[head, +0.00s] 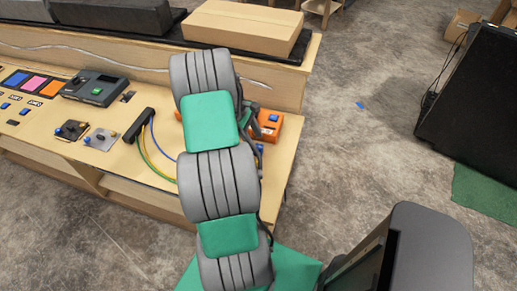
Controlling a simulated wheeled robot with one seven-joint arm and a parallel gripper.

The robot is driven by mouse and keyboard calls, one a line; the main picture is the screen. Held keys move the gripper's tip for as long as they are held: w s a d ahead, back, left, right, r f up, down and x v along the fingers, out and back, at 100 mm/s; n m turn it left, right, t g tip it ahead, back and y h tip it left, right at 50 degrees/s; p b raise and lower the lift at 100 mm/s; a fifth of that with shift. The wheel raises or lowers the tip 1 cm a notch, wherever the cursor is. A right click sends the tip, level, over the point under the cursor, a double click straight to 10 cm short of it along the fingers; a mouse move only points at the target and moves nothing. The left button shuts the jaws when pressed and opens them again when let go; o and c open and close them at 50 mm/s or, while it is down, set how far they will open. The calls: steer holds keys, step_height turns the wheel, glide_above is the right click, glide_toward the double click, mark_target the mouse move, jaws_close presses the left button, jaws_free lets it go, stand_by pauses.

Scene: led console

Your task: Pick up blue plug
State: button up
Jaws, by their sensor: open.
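A black block (139,125) on the wooden console (120,166) has blue, yellow and green cables coming out of it. The blue cable (158,140) runs right and passes behind my arm, where its end is hidden. I cannot make out a blue plug for certain. A small blue piece (259,148) shows just right of my arm, below an orange box. My gripper (250,119) is partly visible behind my arm, over the console's right end beside the orange box. It is open; its fingertips are mostly hidden, and I see nothing held.
The orange box (268,126) sits near the console's right edge. Left are a grey device (95,87), lever switches (101,138) and coloured pads (34,83). A cardboard box (243,27) lies on the back shelf. A large black panel (470,110) stands right; the floor between is mostly clear.

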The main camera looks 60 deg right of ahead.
mark_target(257, 146)
steer(key=p+x, duration=0.1)
steer(key=x, duration=0.4)
steer(key=shift+w+a+f, duration=0.1)
steer(key=shift+a+f, duration=0.05)
steer(key=shift+c, duration=0.4)
jaws_close()
